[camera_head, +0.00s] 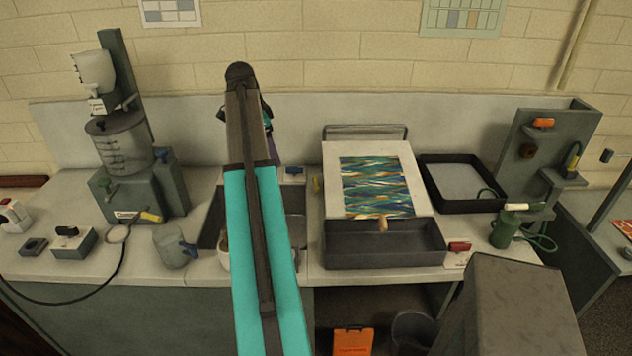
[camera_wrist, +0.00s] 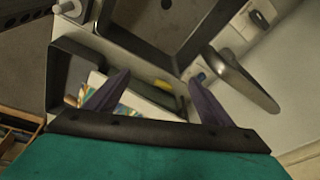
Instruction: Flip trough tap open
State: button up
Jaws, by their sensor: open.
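My gripper (camera_wrist: 157,88) is open and empty, with its two purple fingers apart in the wrist view. In the head view my arm covers most of it, above the back of the sink. The dark sink (camera_head: 212,218) lies under my arm, and its basin shows at the top of the wrist view (camera_wrist: 150,30). A small blue handle (camera_head: 294,170) on a white base sits at the sink's back right; I cannot tell whether it is the trough tap. A dark curved bar (camera_wrist: 245,82) stands right of my fingers in the wrist view.
A dark rectangular trough (camera_head: 385,262) stands before a board with a marbled sheet (camera_head: 375,185). A red-handled piece (camera_head: 459,247) is at its right. A black tray (camera_head: 490,205), a green bottle (camera_head: 504,232), a grey jug (camera_head: 172,250) and a tall press-like device (camera_head: 125,145) flank the area.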

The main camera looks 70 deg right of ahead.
aim_at(315, 181)
jog(key=s+d+f+m+g+b, duration=0.2)
jog(key=d+f, duration=0.6)
jog(key=d, duration=0.6)
jog(key=shift+s+f+m+g+y+b, duration=0.15)
jog(key=shift+s+m+g+y+b, duration=0.15)
jog(key=shift+s+m+b, duration=0.7)
jog(key=shift+s+f, duration=0.1)
jog(key=shift+s, duration=0.05)
jog(key=b+x, duration=0.5)
jog(key=x, duration=0.8)
jog(key=shift+f, duration=0.3)
jog(key=shift+c, duration=0.4)
jog(key=c, duration=1)
jog(key=shift+o, duration=0.2)
jog(key=shift+d, duration=0.15)
